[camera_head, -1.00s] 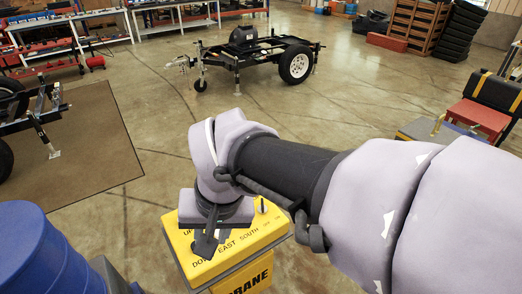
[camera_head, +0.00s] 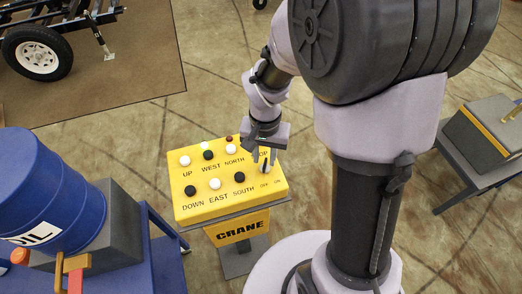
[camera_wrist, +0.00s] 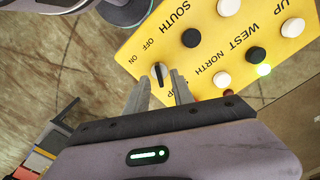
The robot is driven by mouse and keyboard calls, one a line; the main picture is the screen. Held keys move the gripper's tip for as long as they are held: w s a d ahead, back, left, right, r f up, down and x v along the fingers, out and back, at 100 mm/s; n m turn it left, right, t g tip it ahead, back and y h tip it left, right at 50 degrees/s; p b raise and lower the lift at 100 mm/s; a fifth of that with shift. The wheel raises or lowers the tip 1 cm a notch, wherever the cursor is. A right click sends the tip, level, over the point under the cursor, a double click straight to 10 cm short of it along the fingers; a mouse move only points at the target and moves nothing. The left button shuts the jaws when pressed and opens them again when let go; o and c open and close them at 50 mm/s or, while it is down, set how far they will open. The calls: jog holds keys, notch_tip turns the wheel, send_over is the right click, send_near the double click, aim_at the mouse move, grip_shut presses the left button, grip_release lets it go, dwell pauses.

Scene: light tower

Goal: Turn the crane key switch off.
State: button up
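The yellow crane control box (camera_head: 225,204) stands on a post, with its face tilted up. Its key switch (camera_wrist: 158,75) is a small dark round knob with a pale bar, near the OFF and ON labels. In the head view the switch (camera_head: 264,169) is at the box's right end, partly hidden by my fingers. My gripper (camera_wrist: 161,79) is open, with one fingertip on each side of the switch and a gap showing. In the head view my gripper (camera_head: 265,158) points down at that corner. I cannot tell surely which label the bar points at.
White and black direction buttons (camera_head: 215,184) cover the rest of the face. A small red button (camera_wrist: 228,93) is near my right finger. A blue oil barrel (camera_head: 60,190) stands left; a grey bench (camera_head: 480,150) is right.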

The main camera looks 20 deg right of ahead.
aim_at(265, 166)
jog(key=shift+d+f, duration=0.1)
jog(key=shift+f, duration=1.25)
grip_shut()
jog(key=shift+n, duration=0.3)
jog(key=n, duration=0.5)
jog(key=shift+r+n+p, duration=0.1)
jog(key=shift+n+p, duration=0.2)
jog(key=shift+n, duration=0.1)
jog(key=n+p, duration=0.1)
jog(key=n, duration=0.4)
jog(key=shift+w+n, duration=0.1)
jog(key=shift+n, duration=0.3)
